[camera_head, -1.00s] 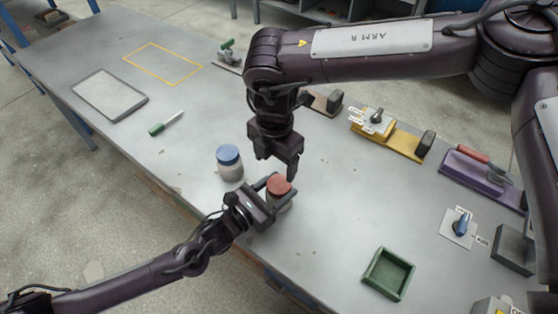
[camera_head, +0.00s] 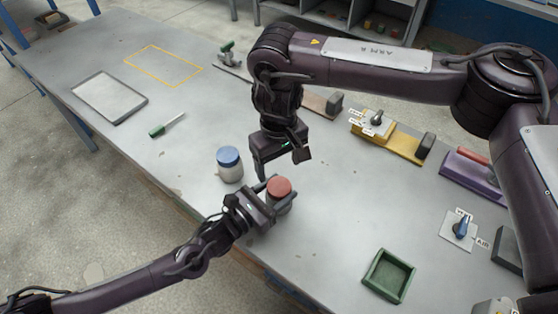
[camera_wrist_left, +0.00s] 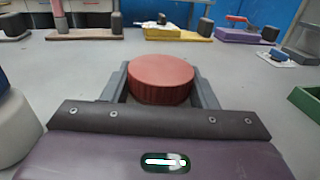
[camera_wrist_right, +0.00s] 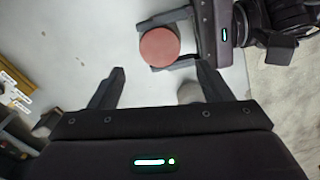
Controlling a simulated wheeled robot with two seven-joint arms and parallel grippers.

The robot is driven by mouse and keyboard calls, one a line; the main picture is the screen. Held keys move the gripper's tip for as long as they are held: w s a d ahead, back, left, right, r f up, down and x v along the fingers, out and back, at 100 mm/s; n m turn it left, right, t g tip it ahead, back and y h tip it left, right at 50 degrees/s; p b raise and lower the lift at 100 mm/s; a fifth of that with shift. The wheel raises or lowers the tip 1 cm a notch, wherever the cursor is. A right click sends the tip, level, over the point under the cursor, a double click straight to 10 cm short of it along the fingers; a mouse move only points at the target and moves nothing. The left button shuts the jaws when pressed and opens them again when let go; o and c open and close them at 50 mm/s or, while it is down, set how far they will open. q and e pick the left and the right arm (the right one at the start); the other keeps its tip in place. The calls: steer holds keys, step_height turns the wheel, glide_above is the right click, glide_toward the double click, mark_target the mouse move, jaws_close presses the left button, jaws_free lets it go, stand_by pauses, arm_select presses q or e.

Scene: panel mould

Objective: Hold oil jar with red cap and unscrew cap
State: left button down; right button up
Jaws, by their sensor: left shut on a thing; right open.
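The oil jar with the red cap (camera_head: 279,187) stands upright on the table. The cap is on the jar, and it fills the middle of the left wrist view (camera_wrist_left: 161,78). My left gripper (camera_head: 277,195) is shut around the jar just below the cap. My right gripper (camera_head: 283,166) is open and empty above the table, just behind the red cap in the head view. In the right wrist view the red cap (camera_wrist_right: 159,47) lies beyond the open fingers (camera_wrist_right: 160,85), not between them.
A jar with a blue cap (camera_head: 229,163) stands just left of the held jar. A green tray (camera_head: 388,275) is at the front right. A screwdriver (camera_head: 167,125) and a grey panel (camera_head: 109,96) lie at left. Switch fixtures line the right side. Table between is clear.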

mark_target(280, 186)
step_height(280, 186, down, 8)
steer(key=shift+r, duration=0.1)
stand_by(0.4)
steer(key=c, duration=1)
steer(key=n, duration=0.4)
steer(key=shift+d, duration=0.1)
stand_by(0.5)
steer(key=o, duration=1.1)
steer(key=shift+c, duration=0.2)
